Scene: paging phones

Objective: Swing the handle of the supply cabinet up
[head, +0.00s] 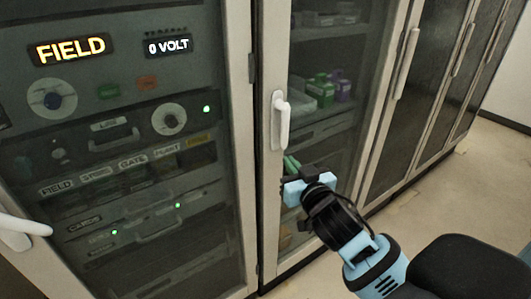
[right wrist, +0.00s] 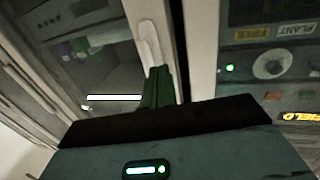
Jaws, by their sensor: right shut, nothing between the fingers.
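The supply cabinet has a glass door in a pale frame (head: 268,60). Its white handle (head: 281,120) hangs nearly upright on the door's left frame. The handle also shows in the right wrist view (right wrist: 150,42). My right gripper (head: 291,164) is just below the handle's lower end, with its green fingers shut and empty. In the right wrist view the fingers (right wrist: 158,85) point up at the handle's lower end and overlap it in the picture. I cannot tell whether they touch. My left gripper is out of view.
To the left stands a cabinet of panels with a lit FIELD sign (head: 67,49). A white handle (head: 22,228) juts in at the left edge. More cabinets line the right; the floor (head: 440,200) there is clear.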

